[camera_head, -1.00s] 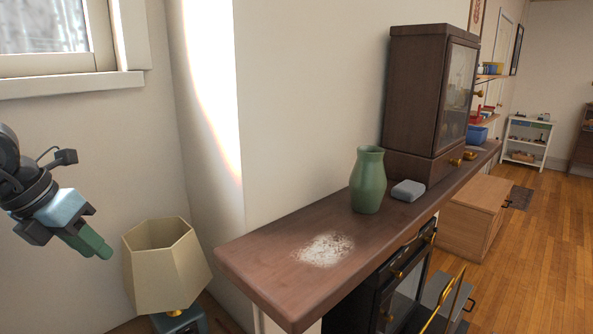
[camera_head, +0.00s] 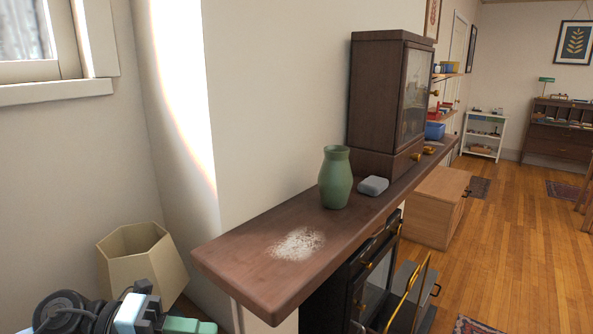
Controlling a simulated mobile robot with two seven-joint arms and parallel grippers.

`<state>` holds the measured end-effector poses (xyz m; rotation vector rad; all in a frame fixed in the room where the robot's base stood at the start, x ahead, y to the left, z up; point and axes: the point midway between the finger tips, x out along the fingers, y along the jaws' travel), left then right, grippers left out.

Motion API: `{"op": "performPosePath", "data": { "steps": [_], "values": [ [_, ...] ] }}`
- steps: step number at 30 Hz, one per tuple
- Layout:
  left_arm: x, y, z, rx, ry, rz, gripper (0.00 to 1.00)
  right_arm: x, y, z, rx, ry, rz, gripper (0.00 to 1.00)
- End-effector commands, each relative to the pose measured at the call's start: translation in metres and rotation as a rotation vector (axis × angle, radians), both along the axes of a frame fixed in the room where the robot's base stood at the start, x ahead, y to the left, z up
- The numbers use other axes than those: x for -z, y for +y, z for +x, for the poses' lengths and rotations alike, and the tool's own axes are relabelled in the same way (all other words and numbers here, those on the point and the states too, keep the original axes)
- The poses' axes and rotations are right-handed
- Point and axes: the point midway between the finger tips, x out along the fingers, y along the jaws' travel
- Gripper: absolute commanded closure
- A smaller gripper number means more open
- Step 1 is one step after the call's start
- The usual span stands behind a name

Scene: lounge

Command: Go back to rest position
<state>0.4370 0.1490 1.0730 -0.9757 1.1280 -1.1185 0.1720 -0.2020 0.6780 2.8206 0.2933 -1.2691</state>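My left gripper (camera_head: 153,318) is low at the bottom left edge of the head view, in front of the lampshade. It appears shut on a green object (camera_head: 190,326), which is cut off by the bottom edge, so its full shape is hidden. My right gripper is not in view. A green vase (camera_head: 335,180) stands upright on the brown mantel shelf (camera_head: 232,262), well apart from my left gripper. A small grey rounded block (camera_head: 373,186) lies just right of the vase.
A white powdery patch (camera_head: 297,244) marks the shelf. A dark glass-fronted cabinet (camera_head: 380,95) stands on it. The lampshade (camera_head: 140,262) is close behind my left gripper. A wooden chest (camera_head: 433,207) stands beyond the shelf. Open wooden floor (camera_head: 515,260) lies to the right.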

Motion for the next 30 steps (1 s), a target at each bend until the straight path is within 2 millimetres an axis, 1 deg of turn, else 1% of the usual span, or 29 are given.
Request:
{"op": "performPosePath", "data": {
  "steps": [1, 4, 8, 11, 14, 17, 19, 20, 21, 23, 24, 26, 27, 29, 30],
  "values": [
    [0.004, -0.009, -0.004, -0.026, 0.052, -0.095, 0.71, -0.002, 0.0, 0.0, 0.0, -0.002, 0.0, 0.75],
    [0.011, -0.019, -0.006, -0.107, 0.159, -0.275, 0.71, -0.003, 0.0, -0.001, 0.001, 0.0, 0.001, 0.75],
    [0.028, -0.021, -0.004, -0.25, 0.316, -0.484, 0.71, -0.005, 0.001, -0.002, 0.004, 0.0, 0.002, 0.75],
    [0.049, -0.015, -0.002, -0.387, 0.451, -0.621, 0.71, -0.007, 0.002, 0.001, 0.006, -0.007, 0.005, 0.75],
    [0.079, -0.005, -0.004, -0.543, 0.596, -0.736, 0.71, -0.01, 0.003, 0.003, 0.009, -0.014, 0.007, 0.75],
    [0.117, 0.009, -0.011, -0.714, 0.751, -0.827, 0.71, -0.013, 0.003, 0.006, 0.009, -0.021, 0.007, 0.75],
    [0.148, 0.019, -0.021, -0.84, 0.865, -0.875, 0.71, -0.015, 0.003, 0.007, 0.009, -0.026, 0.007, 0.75],
    [0.162, 0.023, -0.027, -0.896, 0.915, -0.891, 0.71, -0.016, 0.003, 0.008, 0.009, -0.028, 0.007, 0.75],
    [0.181, 0.028, -0.037, -0.97, 0.984, -0.91, 0.71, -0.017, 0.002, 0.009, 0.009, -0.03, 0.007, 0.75],
    [0.211, 0.036, -0.055, -1.085, 1.086, -0.928, 0.71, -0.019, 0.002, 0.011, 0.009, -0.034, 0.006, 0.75],
    [0.232, 0.04, -0.069, -1.161, 1.159, -0.936, 0.71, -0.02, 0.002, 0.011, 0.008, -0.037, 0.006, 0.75],
    [0.261, 0.047, -0.094, -1.276, 1.266, -0.939, 0.71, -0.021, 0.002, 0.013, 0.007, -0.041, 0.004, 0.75],
    [0.28, 0.049, -0.112, -1.349, 1.336, -0.936, 0.71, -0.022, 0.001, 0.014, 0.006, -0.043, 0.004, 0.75],
    [0.304, 0.052, -0.14, -1.448, 1.435, -0.924, 0.71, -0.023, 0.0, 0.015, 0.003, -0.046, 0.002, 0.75],
    [0.318, 0.054, -0.158, -1.506, 1.493, -0.915, 0.71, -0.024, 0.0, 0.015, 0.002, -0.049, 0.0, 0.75]
  ]
}}
